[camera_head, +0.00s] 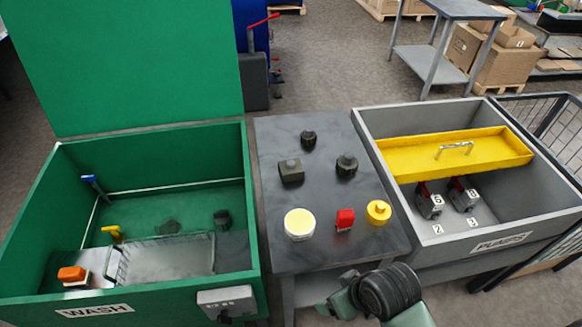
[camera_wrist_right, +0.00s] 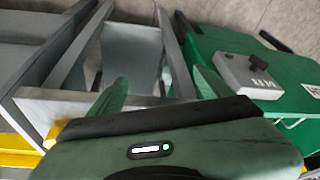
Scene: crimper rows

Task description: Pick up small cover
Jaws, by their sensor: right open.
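Several small parts stand on the dark table (camera_head: 325,257) between the two bins in the head view. I cannot tell which of these, if any, is the small cover. My right gripper (camera_wrist_right: 160,88) is open with nothing visible between its green fingers. In the head view, my right arm is at the bottom, in front of the table and apart from its parts. My left gripper is not in view.
Dark parts (camera_head: 291,171) stand farther back on the table. A green WASH bin (camera_head: 250,215) is at left, with a grey box (camera_head: 227,300) on its front. A grey PUMPS bin (camera_head: 365,130) is at right, with a yellow handled tray (camera_head: 500,150) across it and two numbered blocks inside.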

